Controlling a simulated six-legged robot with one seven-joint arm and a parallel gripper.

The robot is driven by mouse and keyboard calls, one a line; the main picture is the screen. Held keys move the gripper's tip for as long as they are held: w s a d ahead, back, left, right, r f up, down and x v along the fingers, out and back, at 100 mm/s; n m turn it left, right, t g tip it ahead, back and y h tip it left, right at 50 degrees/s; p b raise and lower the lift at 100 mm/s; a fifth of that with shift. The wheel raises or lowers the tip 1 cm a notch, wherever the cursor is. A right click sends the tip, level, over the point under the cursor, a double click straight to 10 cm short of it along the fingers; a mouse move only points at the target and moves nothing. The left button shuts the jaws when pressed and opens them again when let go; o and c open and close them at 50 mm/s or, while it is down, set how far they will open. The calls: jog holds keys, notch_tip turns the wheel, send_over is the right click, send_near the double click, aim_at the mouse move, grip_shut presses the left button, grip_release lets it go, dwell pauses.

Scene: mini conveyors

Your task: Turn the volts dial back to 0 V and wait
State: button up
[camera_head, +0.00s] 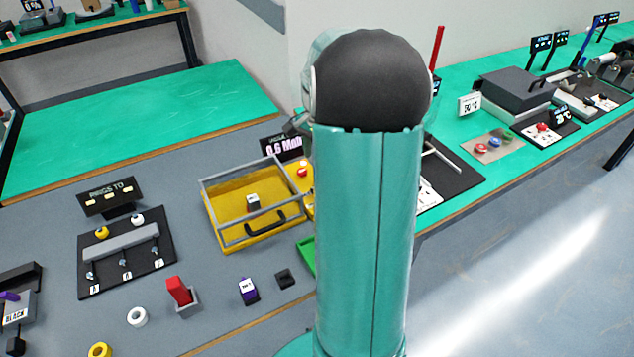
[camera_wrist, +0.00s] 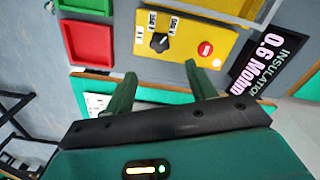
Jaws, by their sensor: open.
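The volts dial is a small black knob (camera_wrist: 159,42) on a yellow panel (camera_wrist: 185,40) in the wrist view. White labels sit around it; their print and the dial's exact setting are too small to read. A red button (camera_wrist: 206,48) is on the same panel, right of the dial. A black display (camera_wrist: 268,60) beside the panel reads "INSULATION 0.6 Mohm". My gripper (camera_wrist: 160,75) is open and empty, its green fingers apart, just below the dial in the picture and not touching it. In the head view my arm hides the gripper and most of the panel.
Red (camera_wrist: 89,43) and green trays lie left of the panel in the wrist view. A yellow box with a clear cover frame (camera_head: 228,228) stands beside the panel in the head view. A purple block (camera_head: 249,291) and a rings rack (camera_head: 165,262) are on the grey table.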

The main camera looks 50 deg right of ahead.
notch_tip(320, 180, down, 11)
jog(key=shift+r, duration=0.15)
jog(key=c, duration=1)
